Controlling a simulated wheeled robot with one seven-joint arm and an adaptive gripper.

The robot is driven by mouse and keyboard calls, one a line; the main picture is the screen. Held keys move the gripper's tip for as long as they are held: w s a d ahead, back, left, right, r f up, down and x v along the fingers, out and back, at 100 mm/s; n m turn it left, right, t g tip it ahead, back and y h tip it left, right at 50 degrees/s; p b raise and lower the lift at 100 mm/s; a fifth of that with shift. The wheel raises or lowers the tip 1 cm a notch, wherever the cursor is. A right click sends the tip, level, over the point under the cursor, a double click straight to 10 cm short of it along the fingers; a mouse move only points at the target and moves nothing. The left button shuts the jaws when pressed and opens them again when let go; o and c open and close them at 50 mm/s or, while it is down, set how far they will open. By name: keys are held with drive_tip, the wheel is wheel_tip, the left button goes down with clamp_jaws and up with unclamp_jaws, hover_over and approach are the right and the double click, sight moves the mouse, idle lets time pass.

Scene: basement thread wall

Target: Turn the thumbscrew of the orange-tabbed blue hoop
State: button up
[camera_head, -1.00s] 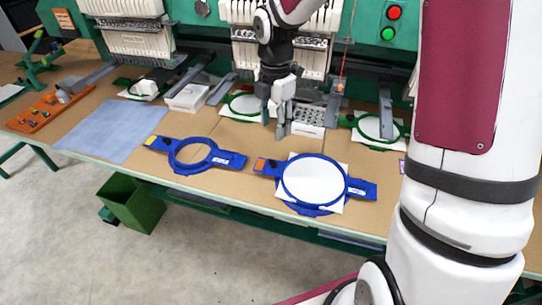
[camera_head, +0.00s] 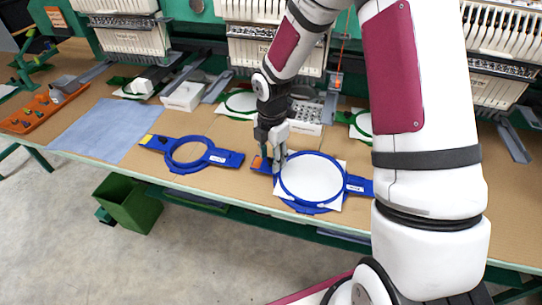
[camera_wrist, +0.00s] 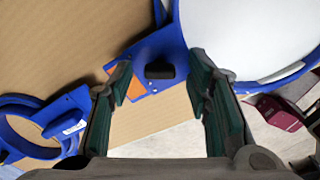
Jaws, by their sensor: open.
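The orange-tabbed blue hoop (camera_head: 318,206) lies flat near the table's front edge, with white material filling its ring. Its orange tab (camera_head: 257,162) is at the left end, partly covered by my gripper. My gripper (camera_head: 271,165) points down over that end, open and empty. In the wrist view the black thumbscrew (camera_wrist: 160,70) sits on the blue bracket, between and beyond the two open fingers. The orange tab (camera_wrist: 136,88) shows there beside the left finger. Whether the fingertips are at the thumbscrew's height I cannot tell.
A yellow-tabbed blue hoop (camera_head: 170,163) lies to the left. A blue cloth (camera_head: 110,130), an orange tray (camera_head: 40,112) and a white box (camera_head: 183,97) are farther left. Embroidery machine heads stand behind. A green bin (camera_head: 133,200) is on the floor.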

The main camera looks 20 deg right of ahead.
clamp_jaws()
